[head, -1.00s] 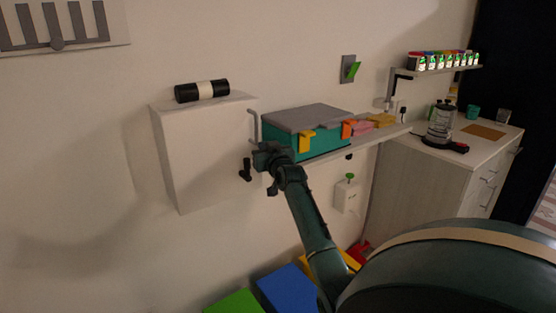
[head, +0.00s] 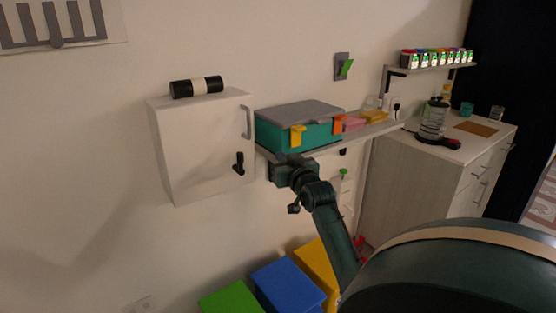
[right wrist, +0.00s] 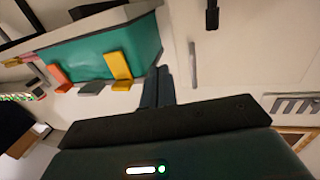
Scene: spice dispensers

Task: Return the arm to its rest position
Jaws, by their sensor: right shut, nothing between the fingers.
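My right gripper (head: 280,168) is shut and empty. In the head view it is just below the front edge of the wall shelf (head: 368,131), to the right of the white cabinet (head: 195,150). Its closed fingers also show in the right wrist view (right wrist: 157,86), in front of the teal box (right wrist: 95,58). I cannot tell how far the fingers are from the box or shelf. My right arm reaches up from the lower right of the head view. My left gripper is not in view.
The teal box (head: 273,134) with a grey lid sits on the shelf. A black-and-white cylinder (head: 197,87) lies on the cabinet. Blue (head: 288,284), green (head: 232,299) and yellow bins stand below. A counter (head: 453,144) and spice rack (head: 436,57) are at right.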

